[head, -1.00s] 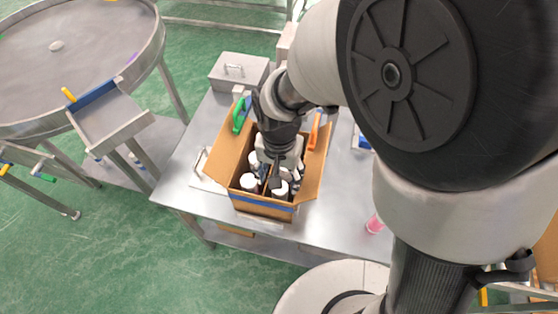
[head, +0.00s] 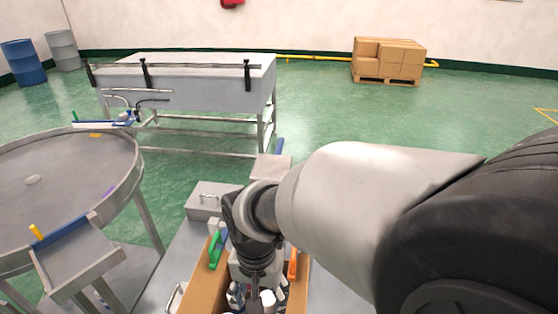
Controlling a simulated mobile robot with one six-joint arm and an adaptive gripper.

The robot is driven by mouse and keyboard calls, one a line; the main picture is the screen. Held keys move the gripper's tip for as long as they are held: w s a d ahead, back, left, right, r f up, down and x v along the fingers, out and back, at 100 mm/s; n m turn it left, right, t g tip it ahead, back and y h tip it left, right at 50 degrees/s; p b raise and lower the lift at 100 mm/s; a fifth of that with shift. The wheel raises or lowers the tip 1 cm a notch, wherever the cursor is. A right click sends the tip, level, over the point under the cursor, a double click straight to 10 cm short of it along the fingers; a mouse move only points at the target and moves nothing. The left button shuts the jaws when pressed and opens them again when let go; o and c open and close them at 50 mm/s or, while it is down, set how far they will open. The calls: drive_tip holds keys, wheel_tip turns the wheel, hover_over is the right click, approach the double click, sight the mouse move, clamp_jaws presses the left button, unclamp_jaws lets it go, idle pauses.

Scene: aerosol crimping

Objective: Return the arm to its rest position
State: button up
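My arm reaches in from the right in the head view. Its wrist is bent down over an open cardboard box (head: 200,281) on the metal table. My gripper (head: 257,284) points down at the box opening, above or among the bottles. Its fingertips are too small and dark to tell open from shut. Several white bottles (head: 268,299) stand in the box. The box's near part is cut off by the lower picture edge.
A green-handled tool (head: 216,250) and an orange one (head: 293,264) are at the box sides. A grey lidded metal box (head: 203,203) stands behind. A round metal table (head: 60,165) is at left. A large steel bench (head: 190,85) and stacked cartons (head: 388,60) are farther back.

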drive_tip(key=s+d+r+t, duration=0.1)
drive_tip(key=s+d+r, duration=0.2)
drive_tip(key=d, duration=0.3)
drive_tip(key=s+d+r+n+t, duration=0.1)
drive_tip(key=s+d+r+t, duration=0.1)
drive_tip(key=d+r, duration=0.3)
drive_tip(key=s+d+r+t, duration=0.1)
drive_tip(key=s+d+r, duration=0.3)
drive_tip(key=d, duration=0.5)
drive_tip(key=shift+s+n+t, duration=0.2)
drive_tip(key=shift+n+t, duration=0.1)
drive_tip(key=shift+d, duration=0.1)
